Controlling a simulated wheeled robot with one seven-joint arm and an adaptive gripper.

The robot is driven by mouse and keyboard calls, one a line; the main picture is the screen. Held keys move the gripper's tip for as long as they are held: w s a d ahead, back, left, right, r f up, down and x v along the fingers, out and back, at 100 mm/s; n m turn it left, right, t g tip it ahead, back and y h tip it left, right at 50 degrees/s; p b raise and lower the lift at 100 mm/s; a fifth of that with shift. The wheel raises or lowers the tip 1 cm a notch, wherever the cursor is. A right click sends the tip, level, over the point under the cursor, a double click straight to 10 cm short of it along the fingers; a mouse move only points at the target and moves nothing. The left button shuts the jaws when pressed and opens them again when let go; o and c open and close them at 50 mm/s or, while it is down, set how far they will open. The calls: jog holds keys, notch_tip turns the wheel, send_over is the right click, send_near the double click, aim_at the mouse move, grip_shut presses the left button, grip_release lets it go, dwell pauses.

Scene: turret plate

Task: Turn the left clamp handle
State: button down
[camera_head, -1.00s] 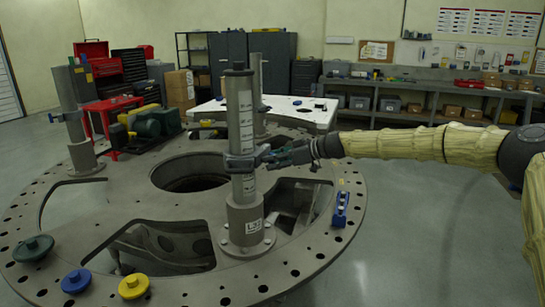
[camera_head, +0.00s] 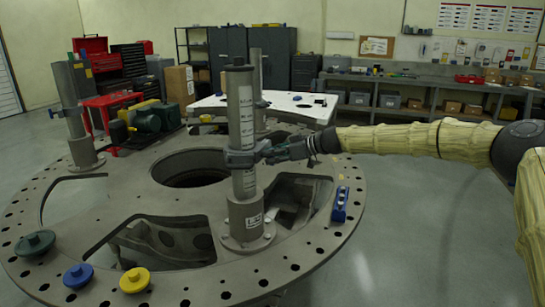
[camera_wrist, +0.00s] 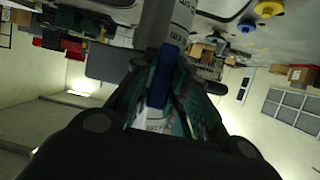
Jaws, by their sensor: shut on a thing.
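A grey clamp (camera_head: 240,158) sits around the upright scaled post (camera_head: 240,110) at the near side of the round turret plate (camera_head: 110,215). My gripper (camera_head: 268,151) reaches it from the right, at the clamp's right side. In the wrist view my gripper (camera_wrist: 162,98) has its teal fingers on both sides of a blue handle (camera_wrist: 164,72) and is shut on it. The fingers cover part of the handle, and its joint with the clamp is hard to make out.
Green (camera_head: 35,242), blue (camera_head: 77,277) and yellow (camera_head: 135,279) knobs lie on the plate's near left rim. A blue block (camera_head: 341,204) stands on its right rim. The plate has large openings. The floor to the right is clear.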

jog(key=shift+f, duration=0.15)
jog(key=m+b, duration=0.1)
jog(key=m+g+b, duration=0.1)
jog(key=b, duration=0.1)
jog(key=shift+w+f+y, duration=0.15)
jog(key=shift+y, duration=0.15)
jog(key=m+g+b, duration=0.1)
jog(key=m+b, duration=0.1)
jog(key=m+g+y+b, duration=0.1)
jog(key=b, duration=0.1)
jog(key=shift+w+d+m+y, duration=0.1)
jog(key=shift+m+y, duration=0.2)
jog(key=shift+m, duration=0.1)
jog(key=m+g+y+b, duration=0.1)
jog(key=m, duration=0.1)
jog(key=m+g+y+b, duration=0.1)
jog(key=m, duration=0.1)
jog(key=shift+w+m+b, duration=0.1)
jog(key=shift+m+b, duration=0.2)
jog(key=shift+m, duration=0.1)
jog(key=shift+m+y+b, duration=0.55)
jog(key=shift+m+y, duration=0.05)
jog(key=shift+m, duration=0.7)
jog(key=c, duration=1.4)
grip_release()
